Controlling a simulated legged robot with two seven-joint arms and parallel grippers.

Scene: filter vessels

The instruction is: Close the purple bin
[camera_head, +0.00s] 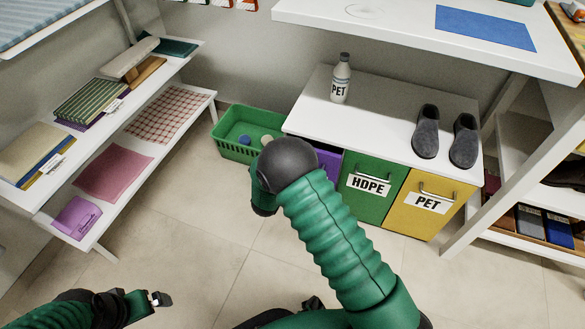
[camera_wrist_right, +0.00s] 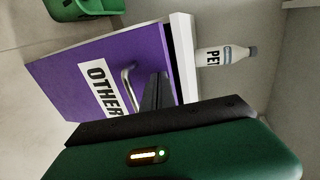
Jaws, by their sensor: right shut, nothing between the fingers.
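The purple bin (camera_head: 328,164) is at the left end of the white cabinet, mostly hidden behind my right arm in the head view. In the right wrist view its purple front (camera_wrist_right: 85,65) shows with an OTHER label and a metal handle (camera_wrist_right: 127,85). A dark gap shows between the purple front and the white cabinet edge, so it seems slightly open. My right gripper (camera_wrist_right: 155,92) is shut and empty, its fingers right by the handle; contact is unclear. My left gripper (camera_head: 150,302) is low at the left, away from the cabinet; its jaw opening is unclear.
The green HDPE bin (camera_head: 366,188) and yellow PET bin (camera_head: 425,203) are beside it. A PET bottle (camera_head: 340,80) and grey shoes (camera_head: 446,135) stand on the cabinet top (camera_head: 385,110). A green basket (camera_head: 238,150) sits left of the cabinet. The floor in front is clear.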

